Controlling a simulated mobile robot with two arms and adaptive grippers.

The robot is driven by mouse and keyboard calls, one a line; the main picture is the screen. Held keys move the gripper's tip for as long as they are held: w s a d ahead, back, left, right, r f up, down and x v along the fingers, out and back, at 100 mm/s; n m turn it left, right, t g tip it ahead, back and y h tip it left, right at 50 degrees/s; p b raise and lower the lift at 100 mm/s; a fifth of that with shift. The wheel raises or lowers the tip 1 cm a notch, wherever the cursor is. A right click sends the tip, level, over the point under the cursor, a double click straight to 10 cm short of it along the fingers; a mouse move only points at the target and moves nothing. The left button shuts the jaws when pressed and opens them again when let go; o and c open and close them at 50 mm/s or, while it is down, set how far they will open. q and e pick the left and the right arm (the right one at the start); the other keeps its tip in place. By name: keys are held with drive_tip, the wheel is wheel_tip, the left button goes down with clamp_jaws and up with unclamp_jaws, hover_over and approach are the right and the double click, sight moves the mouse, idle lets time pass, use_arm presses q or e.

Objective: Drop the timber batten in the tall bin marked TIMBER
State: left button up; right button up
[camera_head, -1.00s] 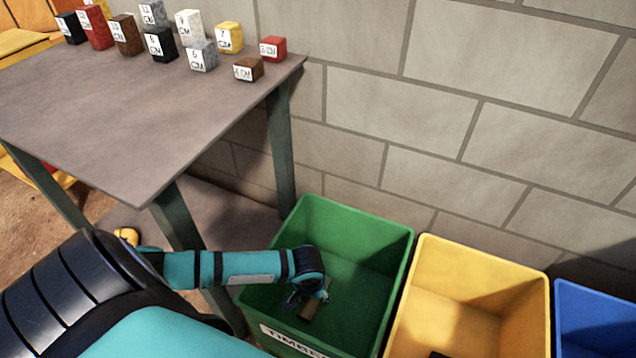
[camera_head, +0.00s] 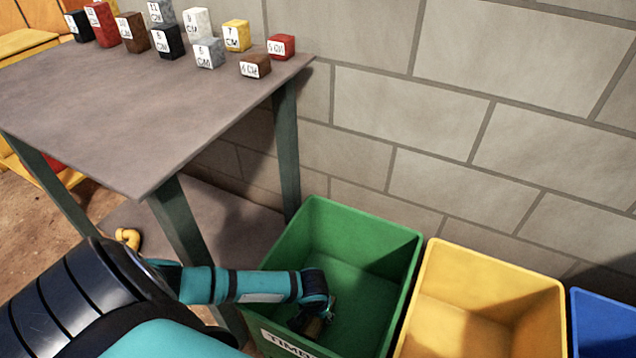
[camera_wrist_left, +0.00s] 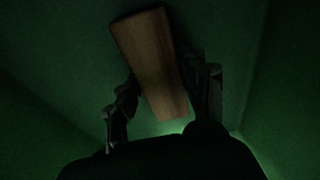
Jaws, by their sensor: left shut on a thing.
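The green bin (camera_head: 385,247) has a white label on its front edge, partly cut off, with letters that look like the start of TIMBER. My left gripper (camera_head: 318,318) is inside the mouth of this bin, below its rim. It is shut on the timber batten (camera_wrist_left: 152,62), a brown wooden piece held between both fingers in the left wrist view. The batten is tilted, and green bin walls surround it. In the head view only a small brown part of the batten shows by the gripper. My right gripper is not in view.
A yellow bin (camera_head: 548,290) stands right of the green one, and a blue bin (camera_head: 600,322) beyond it. A grey table (camera_head: 140,110) with several labelled blocks stands at the left. A block wall (camera_head: 430,130) runs behind the bins.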

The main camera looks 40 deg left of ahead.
sight(315, 320)
use_arm(q)
drive_tip(key=o, duration=1.2)
drive_tip(key=shift+f, duration=0.15)
drive_tip(key=r+p, duration=0.1)
drive_tip(key=r, duration=0.1)
drive_tip(key=r+p, duration=0.1)
drive_tip(key=shift+s+r, duration=0.2)
drive_tip(key=shift+r, duration=0.15)
drive_tip(key=shift+s+d+r, duration=0.1)
drive_tip(key=shift+s+r, duration=0.05)
drive_tip(key=shift+r, duration=0.6)
wheel_tip(315, 320, up, 7)
drive_tip(key=s+p, duration=0.1)
drive_tip(key=p, duration=0.2)
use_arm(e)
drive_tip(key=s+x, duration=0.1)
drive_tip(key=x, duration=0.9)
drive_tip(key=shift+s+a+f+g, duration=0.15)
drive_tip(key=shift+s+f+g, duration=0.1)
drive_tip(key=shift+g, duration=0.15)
use_arm(q)
drive_tip(key=shift+d, duration=0.1)
